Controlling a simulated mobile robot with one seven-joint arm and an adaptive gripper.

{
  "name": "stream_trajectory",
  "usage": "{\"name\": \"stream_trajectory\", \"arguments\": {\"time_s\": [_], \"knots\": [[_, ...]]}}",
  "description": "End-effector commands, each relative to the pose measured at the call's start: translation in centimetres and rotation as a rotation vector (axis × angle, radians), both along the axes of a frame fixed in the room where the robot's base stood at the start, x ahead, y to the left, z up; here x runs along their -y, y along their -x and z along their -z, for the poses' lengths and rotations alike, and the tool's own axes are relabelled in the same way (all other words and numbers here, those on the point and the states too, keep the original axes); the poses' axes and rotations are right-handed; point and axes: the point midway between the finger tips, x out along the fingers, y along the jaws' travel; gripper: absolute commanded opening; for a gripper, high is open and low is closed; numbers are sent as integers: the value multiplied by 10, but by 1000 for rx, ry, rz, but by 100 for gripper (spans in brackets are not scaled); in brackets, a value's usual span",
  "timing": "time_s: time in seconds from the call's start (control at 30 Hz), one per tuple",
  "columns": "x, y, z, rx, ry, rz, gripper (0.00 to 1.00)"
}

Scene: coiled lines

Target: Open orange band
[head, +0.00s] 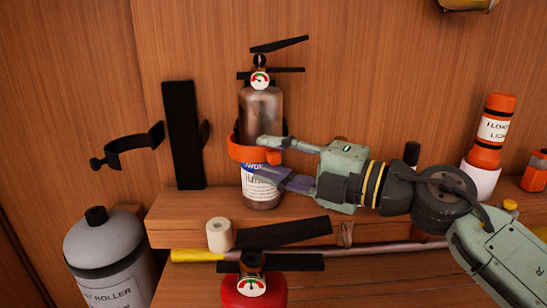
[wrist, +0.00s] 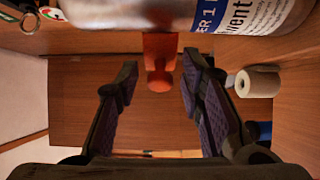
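The orange band (head: 242,153) wraps around a silver extinguisher (head: 262,115) that stands upright against the wooden wall. An orange tab sticks out from the band toward my gripper. In the wrist view the band's tab (wrist: 158,66) is between my two fingers, with a gap on both sides. My gripper (head: 262,157) comes from the right and is open, one finger above the tab and one below in the head view; it also shows in the wrist view (wrist: 157,68). The upper finger hides part of the band in the head view.
An empty black open clamp (head: 135,147) and black strip (head: 183,135) are at left. A grey cylinder (head: 110,260), white roll (head: 220,234) and red extinguisher (head: 254,290) sit lower. An orange float light (head: 491,132) stands at right on the wooden ledge (head: 190,208).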

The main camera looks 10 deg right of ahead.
Motion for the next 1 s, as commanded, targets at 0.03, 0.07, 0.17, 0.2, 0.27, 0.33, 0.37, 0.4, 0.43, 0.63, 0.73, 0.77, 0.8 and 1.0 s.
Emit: {"name": "stream_trajectory", "arguments": {"time_s": [0.03,0.07,0.17,0.2,0.27,0.33,0.37,0.4,0.43,0.63,0.73,0.77,0.8,1.0], "knots": [[0,0,0,0,0,0,30],[0,0,0,0,0,0,28],[0,0,0,0,0,0,21],[0,0,0,0,0,0,19],[0,0,0,0,0,0,15],[0,0,0,0,0,0,10],[0,0,0,0,0,0,8],[0,0,0,0,0,0,5],[0,0,0,0,0,0,3],[0,0,0,0,0,0,0],[0,0,0,0,0,0,0],[0,0,0,0,0,0,0],[0,0,0,0,0,0,0],[0,0,0,0,0,2,0]]}}
